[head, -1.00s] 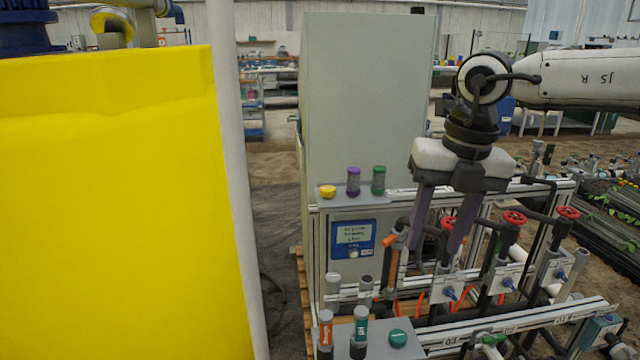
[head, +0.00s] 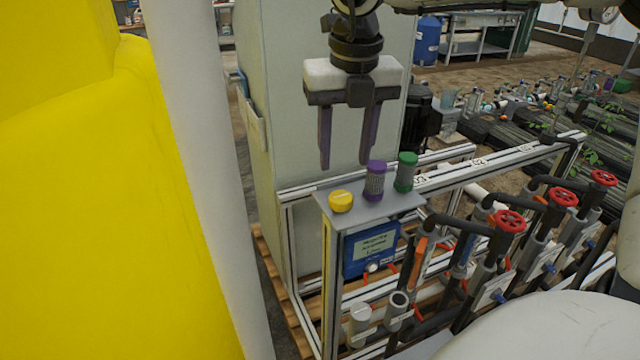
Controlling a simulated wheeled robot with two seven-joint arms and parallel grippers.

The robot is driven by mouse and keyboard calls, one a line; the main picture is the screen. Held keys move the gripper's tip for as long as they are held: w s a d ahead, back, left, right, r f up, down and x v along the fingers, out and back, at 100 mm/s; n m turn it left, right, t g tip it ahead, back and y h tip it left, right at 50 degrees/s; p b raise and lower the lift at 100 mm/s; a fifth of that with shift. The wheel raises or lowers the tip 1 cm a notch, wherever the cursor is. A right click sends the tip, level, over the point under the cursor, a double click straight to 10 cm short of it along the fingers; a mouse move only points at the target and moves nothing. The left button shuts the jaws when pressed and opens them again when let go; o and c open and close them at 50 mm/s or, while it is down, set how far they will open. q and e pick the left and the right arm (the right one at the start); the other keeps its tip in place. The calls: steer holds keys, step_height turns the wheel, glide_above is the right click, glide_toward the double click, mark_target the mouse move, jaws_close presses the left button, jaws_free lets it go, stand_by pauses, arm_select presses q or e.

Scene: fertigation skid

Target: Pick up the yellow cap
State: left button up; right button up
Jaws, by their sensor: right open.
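The yellow cap (head: 341,201) sits on the left end of a small grey shelf (head: 385,208) on top of the skid frame. A purple-capped cylinder (head: 375,181) and a green-capped cylinder (head: 406,172) stand to its right on the same shelf. My right gripper (head: 345,166) hangs pointing down above and behind the shelf in the picture. Its two purple fingers are apart, with nothing between them. The fingertips show just above the cap and the purple-capped cylinder; the exact gap in depth is hard to tell. My left gripper is not in view.
A tall grey cabinet (head: 287,110) stands behind the shelf. A white post (head: 195,150) and a large yellow tank (head: 85,220) fill the left. Red-handled valves (head: 510,221) and pipes lie to the lower right. A blue controller box (head: 371,248) hangs below the shelf.

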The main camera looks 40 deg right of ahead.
mark_target(341, 196)
steer(key=f, duration=0.3)
steer(key=shift+s+d+f, duration=0.1)
steer(key=shift+s+f, duration=0.1)
steer(key=shift+f, duration=0.05)
steer(key=f, duration=0.2)
steer(key=w+f+p, duration=0.1)
steer(key=f, duration=0.2)
steer(key=shift+f, duration=0.25)
steer(key=c, duration=0.8)
